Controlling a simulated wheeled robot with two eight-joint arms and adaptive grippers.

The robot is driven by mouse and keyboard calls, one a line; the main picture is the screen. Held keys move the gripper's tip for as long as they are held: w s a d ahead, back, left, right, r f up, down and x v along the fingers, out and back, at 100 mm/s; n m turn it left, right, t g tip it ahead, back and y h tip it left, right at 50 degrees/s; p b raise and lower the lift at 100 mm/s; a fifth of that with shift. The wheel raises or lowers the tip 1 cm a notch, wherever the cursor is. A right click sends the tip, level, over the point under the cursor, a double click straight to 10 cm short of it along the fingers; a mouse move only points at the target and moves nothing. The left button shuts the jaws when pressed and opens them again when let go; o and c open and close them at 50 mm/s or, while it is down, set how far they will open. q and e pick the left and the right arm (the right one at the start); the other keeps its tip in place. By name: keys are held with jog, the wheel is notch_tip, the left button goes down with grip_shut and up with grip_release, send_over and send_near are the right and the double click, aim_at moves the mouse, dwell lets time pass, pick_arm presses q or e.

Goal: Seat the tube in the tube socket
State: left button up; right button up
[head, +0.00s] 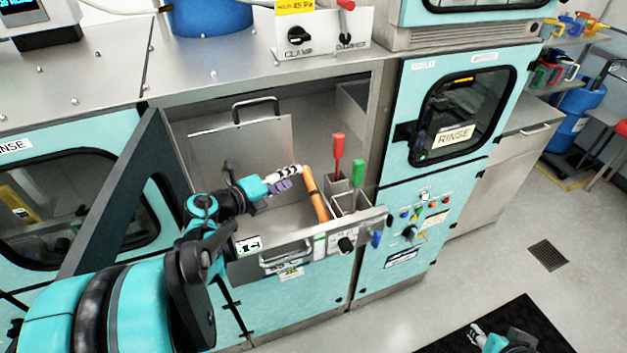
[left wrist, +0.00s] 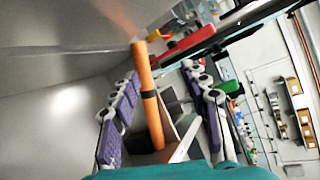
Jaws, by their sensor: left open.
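The orange tube (head: 315,192) stands tilted in the open metal drawer; its lower end is close behind the drawer front. My left gripper (head: 290,177) is open at the tube's upper part in the head view. I cannot make out which part is the tube socket. My right gripper (head: 476,334) is at the bottom edge of the head view, too small to judge its jaws.
Right of the tube, a grey divided holder (head: 349,201) holds a red-handled tool (head: 338,150) and a green-handled tool (head: 358,172). The drawer front (head: 300,245) has a handle and knobs. An open dark-framed door (head: 120,190) stands left of my left arm.

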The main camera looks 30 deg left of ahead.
aim_at(307, 185)
pick_arm(q)
jog(key=shift+m+g, duration=0.4)
jog(key=shift+g, duration=0.3)
jog(key=w+f, duration=0.1)
jog(key=f, duration=0.1)
jog(key=w+d+f, duration=0.1)
jog(key=w+f, duration=0.1)
jog(key=w+d+f, duration=0.1)
jog(key=w+f, duration=0.1)
jog(key=shift+b, duration=0.35)
jog(key=shift+s+r, duration=0.1)
grip_shut()
